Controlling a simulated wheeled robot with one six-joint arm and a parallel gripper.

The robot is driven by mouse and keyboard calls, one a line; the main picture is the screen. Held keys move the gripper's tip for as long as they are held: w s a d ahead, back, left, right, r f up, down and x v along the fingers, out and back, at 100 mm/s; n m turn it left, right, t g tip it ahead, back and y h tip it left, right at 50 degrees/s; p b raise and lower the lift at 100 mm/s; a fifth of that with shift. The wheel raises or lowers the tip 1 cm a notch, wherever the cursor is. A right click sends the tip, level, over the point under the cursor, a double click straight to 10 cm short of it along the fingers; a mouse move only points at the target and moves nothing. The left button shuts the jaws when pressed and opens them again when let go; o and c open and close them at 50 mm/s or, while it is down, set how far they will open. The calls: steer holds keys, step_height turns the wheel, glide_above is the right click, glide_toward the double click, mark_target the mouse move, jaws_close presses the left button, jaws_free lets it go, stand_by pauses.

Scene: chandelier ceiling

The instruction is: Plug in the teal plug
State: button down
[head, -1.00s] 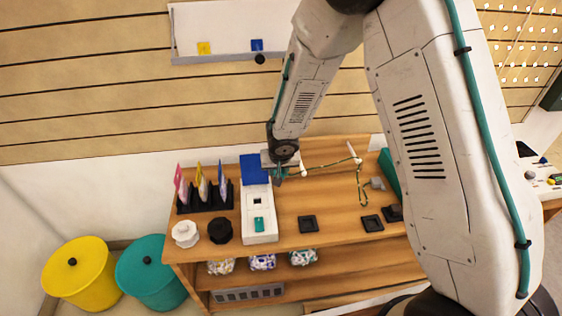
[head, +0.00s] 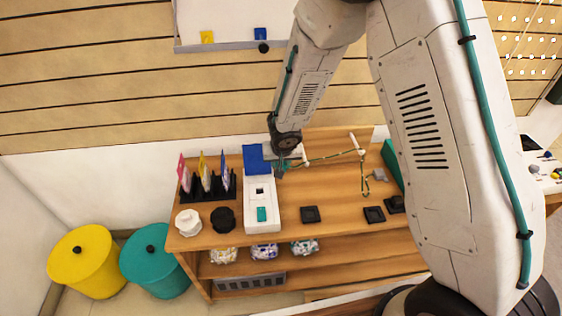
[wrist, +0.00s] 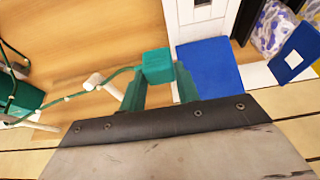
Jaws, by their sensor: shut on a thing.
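The teal plug (wrist: 157,65) sits between the teal fingers of my gripper (wrist: 158,84) in the wrist view, and the gripper is shut on it. A green cable runs from the plug to a white post (wrist: 94,80). In the head view my gripper (head: 283,166) is above the shelf top, just right of the blue panel (head: 256,159). A white box (head: 262,228) with a dark square opening (head: 260,191) and a teal patch (head: 262,214) stands left of and nearer than the gripper. The plug is apart from the box. The plug's front face is not clearly visible.
A black rack (head: 207,190) with upright cards, a white knob (head: 188,222) and a black knob (head: 222,219) stand left of the box. Dark square pads (head: 310,214) lie to its right. The cable hangs over posts at the right. A green box (head: 391,160) stands farther right.

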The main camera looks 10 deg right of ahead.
steer(key=s+a+r, duration=0.3)
steer(key=a+r, duration=0.1)
steer(key=a, duration=0.3)
steer(key=shift+a+r, duration=0.2)
steer(key=shift+a, duration=0.2)
stand_by(0.4)
steer(key=shift+f, duration=0.1)
stand_by(0.3)
steer(key=shift+w+f, duration=0.15)
steer(key=shift+f, duration=1.75)
steer(key=shift+w+f, duration=0.15)
steer(key=shift+f, duration=1.7)
steer(key=shift+f, duration=0.7)
steer(key=shift+f, duration=0.65)
steer(key=c, duration=0.6)
jaws_free()
